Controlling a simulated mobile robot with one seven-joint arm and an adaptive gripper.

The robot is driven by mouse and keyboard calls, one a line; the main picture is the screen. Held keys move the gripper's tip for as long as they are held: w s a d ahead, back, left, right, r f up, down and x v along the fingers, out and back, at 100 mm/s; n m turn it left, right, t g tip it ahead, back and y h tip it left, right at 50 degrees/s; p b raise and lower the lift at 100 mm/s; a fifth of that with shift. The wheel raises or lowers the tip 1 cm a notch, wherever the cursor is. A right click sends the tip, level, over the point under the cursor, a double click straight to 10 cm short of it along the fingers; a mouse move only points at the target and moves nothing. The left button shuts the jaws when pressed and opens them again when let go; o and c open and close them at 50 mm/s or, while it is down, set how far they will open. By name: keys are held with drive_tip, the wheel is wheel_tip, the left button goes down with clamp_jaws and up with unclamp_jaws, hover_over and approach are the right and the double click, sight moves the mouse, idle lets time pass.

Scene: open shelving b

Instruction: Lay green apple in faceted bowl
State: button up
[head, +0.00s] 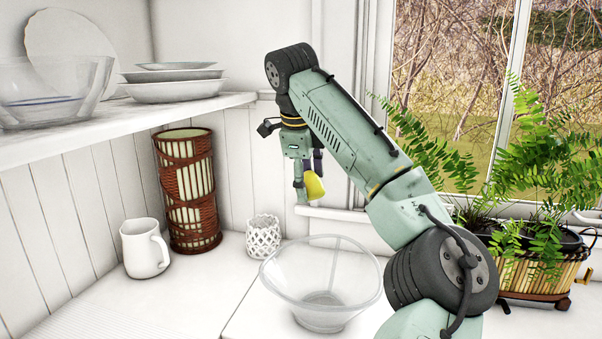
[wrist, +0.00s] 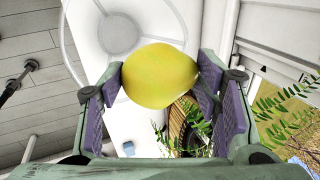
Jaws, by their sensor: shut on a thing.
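The clear faceted bowl (head: 322,312) stands upright on the counter, below my gripper and slightly to the right in the head view. It looks empty.
A white lattice cup (head: 263,236) stands left of the bowl, with a white mug (head: 145,248) and a wicker-wrapped cylinder (head: 188,190) farther left. A shelf (head: 110,118) at upper left holds another glass bowl (head: 50,92) and plates (head: 172,90). A planter (head: 540,275) with ferns is right.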

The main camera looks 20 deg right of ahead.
wheel_tip(320, 180, down, 10)
drive_tip(key=b, duration=0.5)
drive_tip(key=shift+r, duration=0.15)
drive_tip(key=shift+w+d, duration=0.1)
drive_tip(key=shift+w, duration=0.15)
idle(0.5)
wheel_tip(320, 180, down, 13)
drive_tip(key=b, duration=1)
idle(1.2)
drive_tip(key=shift+f+b, duration=1.85)
drive_tip(key=shift+f, duration=0.35)
idle(1.2)
